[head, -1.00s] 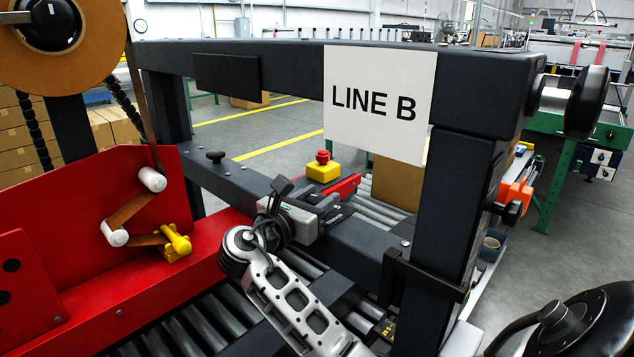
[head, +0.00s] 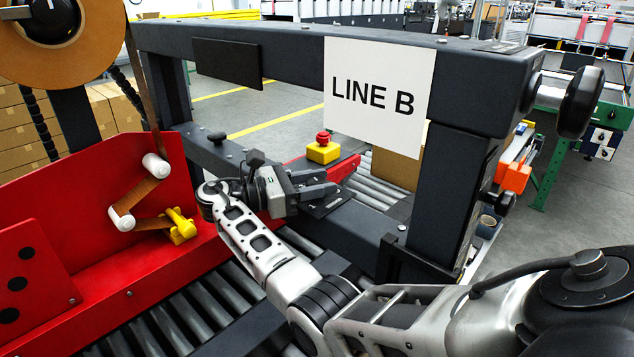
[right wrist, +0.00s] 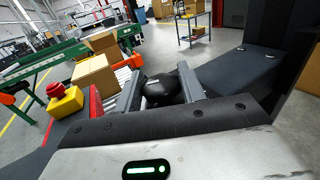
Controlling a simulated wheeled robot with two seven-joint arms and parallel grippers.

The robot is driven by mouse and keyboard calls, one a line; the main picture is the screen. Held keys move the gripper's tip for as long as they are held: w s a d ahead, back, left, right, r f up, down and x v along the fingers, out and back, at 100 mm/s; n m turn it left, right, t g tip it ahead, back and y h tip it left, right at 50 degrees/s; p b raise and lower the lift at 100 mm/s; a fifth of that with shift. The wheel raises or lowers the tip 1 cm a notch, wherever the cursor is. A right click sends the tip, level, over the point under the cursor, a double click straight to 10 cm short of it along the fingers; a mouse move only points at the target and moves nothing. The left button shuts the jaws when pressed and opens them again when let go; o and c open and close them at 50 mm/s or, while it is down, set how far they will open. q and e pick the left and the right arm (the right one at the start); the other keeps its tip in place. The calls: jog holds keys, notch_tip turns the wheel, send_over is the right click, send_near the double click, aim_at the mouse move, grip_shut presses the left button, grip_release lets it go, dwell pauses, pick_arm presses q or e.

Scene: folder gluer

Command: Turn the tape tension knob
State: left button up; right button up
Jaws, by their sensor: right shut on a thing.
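My right gripper (head: 328,187) is over the dark beam of the machine frame, its fingers pointing right in the head view. In the right wrist view its two grey fingers (right wrist: 160,88) are on either side of a black rounded knob (right wrist: 175,87) with a small pale mark. The gripper is shut on this knob. In the head view the knob is mostly hidden between the fingers. A tape reel (head: 75,55) with a black hub is at the upper left. Its brown tape runs down past white rollers (head: 155,164). My left gripper is not in view.
A yellow box with a red button (head: 323,150) stands just behind the gripper. A LINE B sign (head: 380,97) hangs from the upper beam. A large black handwheel (head: 580,102) is at the right. A red side plate (head: 100,265) and rollers lie at the left.

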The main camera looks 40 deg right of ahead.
aim_at(307, 184)
dwell(0.4)
jog(key=o, duration=0.9)
jog(key=b+v, duration=0.2)
jog(key=v, duration=0.5)
jog(key=shift+w+a+b, duration=0.15)
jog(key=shift+a+b, duration=0.15)
jog(key=shift+o, duration=0.2)
jog(key=shift+d, duration=0.1)
